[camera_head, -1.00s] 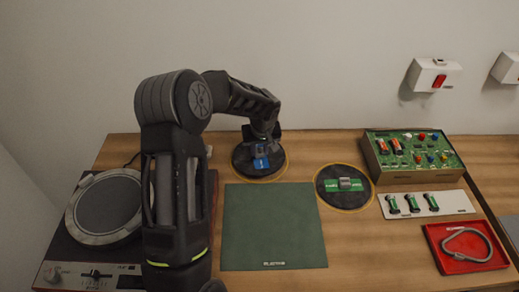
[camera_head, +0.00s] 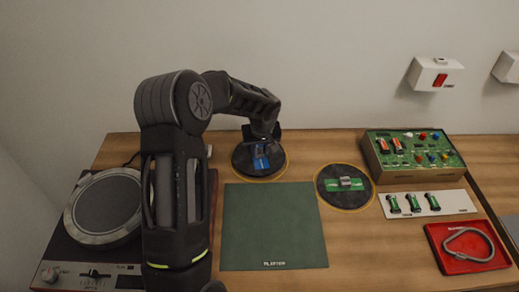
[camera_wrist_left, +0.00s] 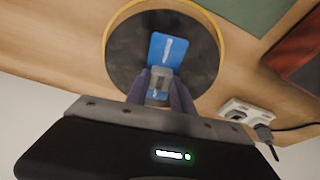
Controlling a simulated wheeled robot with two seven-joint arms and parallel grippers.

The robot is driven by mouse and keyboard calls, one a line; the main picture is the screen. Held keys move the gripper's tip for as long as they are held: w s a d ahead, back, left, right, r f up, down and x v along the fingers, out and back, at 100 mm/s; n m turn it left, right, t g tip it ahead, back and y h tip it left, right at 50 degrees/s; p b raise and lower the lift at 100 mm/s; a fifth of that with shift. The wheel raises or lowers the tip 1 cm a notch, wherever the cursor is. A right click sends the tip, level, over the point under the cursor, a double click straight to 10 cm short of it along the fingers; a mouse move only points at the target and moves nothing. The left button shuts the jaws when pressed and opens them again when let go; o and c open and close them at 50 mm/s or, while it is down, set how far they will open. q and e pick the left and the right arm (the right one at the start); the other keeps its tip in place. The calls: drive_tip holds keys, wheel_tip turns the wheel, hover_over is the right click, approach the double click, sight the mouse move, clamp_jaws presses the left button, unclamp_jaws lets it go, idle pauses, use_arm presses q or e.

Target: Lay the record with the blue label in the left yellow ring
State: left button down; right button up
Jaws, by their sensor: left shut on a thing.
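The record with the blue label (camera_head: 242,163) lies within the left yellow ring (camera_head: 284,168) at the back of the table. It also shows in the left wrist view (camera_wrist_left: 205,62), flat inside the ring's yellow edge (camera_wrist_left: 109,28). My left gripper (camera_head: 262,150) reaches down over it. In the left wrist view its fingers (camera_wrist_left: 160,88) are shut on the grey block at the middle of the blue label. A second record with a green label (camera_head: 332,171) lies in the right yellow ring (camera_head: 360,206). My right gripper is not in view.
A turntable (camera_head: 100,208) stands at the left. A green mat (camera_head: 274,228) lies in front of the rings. A green circuit board box (camera_head: 412,168), a white strip with green cells (camera_head: 455,203) and a red tray (camera_head: 470,265) are at the right.

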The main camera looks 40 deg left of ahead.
use_arm(q)
drive_tip(key=shift+f+b, duration=0.75)
drive_tip(key=shift+b, duration=0.2)
idle(1.1)
drive_tip(key=c, duration=1)
unclamp_jaws()
drive_tip(key=shift+f, duration=0.1)
